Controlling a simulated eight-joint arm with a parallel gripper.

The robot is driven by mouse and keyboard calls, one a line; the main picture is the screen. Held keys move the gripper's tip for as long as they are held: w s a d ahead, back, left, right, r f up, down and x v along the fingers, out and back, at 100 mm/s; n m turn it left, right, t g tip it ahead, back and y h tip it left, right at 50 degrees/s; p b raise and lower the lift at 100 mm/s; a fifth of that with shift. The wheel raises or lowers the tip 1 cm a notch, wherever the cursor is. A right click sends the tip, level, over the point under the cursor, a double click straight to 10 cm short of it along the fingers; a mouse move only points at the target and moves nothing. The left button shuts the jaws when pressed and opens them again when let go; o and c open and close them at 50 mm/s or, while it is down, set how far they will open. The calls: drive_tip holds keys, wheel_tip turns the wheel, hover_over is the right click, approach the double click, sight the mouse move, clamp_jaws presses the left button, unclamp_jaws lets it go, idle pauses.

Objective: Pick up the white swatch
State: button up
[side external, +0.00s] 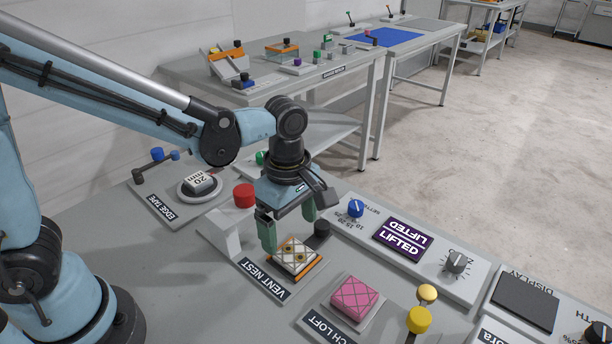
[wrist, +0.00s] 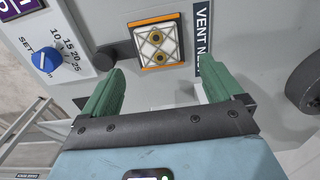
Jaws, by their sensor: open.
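The white swatch (side external: 295,251) lies in an orange-edged nest labelled VENT NEST. It has a quilted diamond pattern and two brass-coloured round spots, clear in the wrist view (wrist: 147,42). My gripper (side external: 289,236) is open and empty, with its green fingers pointing down close over the nest. In the wrist view my gripper (wrist: 167,70) has its fingers spread wide, and the swatch shows beyond and between their tips, apart from both.
A black knob (side external: 322,229) stands right beside the nest, and a red button (side external: 244,195) on a grey block stands to its left. A pink swatch (side external: 354,298) sits on a pad to the right. A purple LIFTED display (side external: 403,240) and a blue dial (side external: 356,208) are behind.

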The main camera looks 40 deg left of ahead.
sight(293, 252)
drive_tip(key=shift+d+f, duration=0.1)
drive_tip(key=shift+f, duration=2.75)
drive_tip(key=c, duration=1.2)
drive_tip(key=shift+r, duration=0.1)
